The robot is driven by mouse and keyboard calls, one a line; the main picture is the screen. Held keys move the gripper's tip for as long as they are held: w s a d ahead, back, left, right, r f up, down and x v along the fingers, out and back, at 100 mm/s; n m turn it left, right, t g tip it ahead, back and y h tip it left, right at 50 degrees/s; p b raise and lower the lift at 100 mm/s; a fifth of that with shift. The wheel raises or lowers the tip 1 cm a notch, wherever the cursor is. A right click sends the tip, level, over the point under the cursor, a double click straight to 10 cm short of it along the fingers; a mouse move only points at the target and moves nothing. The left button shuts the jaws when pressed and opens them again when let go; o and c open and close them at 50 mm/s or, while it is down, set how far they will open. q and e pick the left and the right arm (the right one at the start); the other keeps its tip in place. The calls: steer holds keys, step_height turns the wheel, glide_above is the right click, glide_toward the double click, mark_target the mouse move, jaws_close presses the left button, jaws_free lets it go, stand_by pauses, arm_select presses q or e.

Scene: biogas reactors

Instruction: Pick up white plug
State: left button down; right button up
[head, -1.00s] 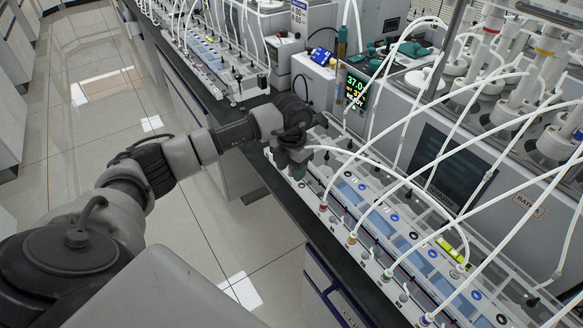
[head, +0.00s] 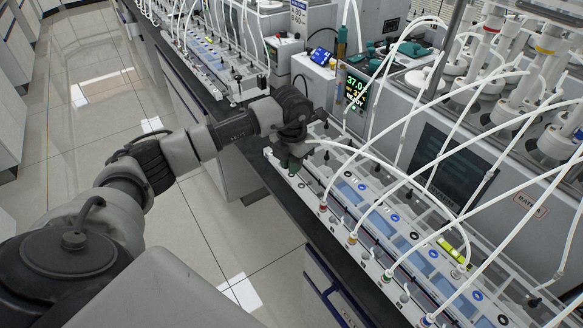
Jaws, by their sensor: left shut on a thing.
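My left gripper (head: 291,163) points down over the near-left end of the long white reactor unit (head: 326,222). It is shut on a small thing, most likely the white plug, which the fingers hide. A white tube (head: 345,149) runs from beside the gripper to the right. Other tubes end in coloured plugs along the unit's front edge, among them a red one (head: 323,207), an orange one (head: 352,239) and a green one (head: 388,275). My right gripper is out of view.
Several white tubes arch over the unit to the right. A lit display (head: 355,89) stands behind the gripper. A second row of reactors (head: 205,60) lies farther left. The dark counter edge (head: 290,208) borders open tiled floor (head: 110,110).

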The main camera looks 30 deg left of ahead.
arm_select(q)
steer(key=r, duration=0.1)
steer(key=r+b, duration=0.1)
steer(key=shift+d+r, duration=0.4)
steer(key=d+r+b, duration=0.2)
steer(key=d+r, duration=0.4)
steer(key=d, duration=0.5)
steer(key=shift+r, duration=0.35)
steer(key=shift+r, duration=0.2)
steer(key=shift+r+p, duration=0.85)
steer(key=shift+r, duration=0.3)
steer(key=shift+r, duration=0.25)
steer(key=shift+r+p, duration=0.55)
steer(key=shift+r, duration=0.1)
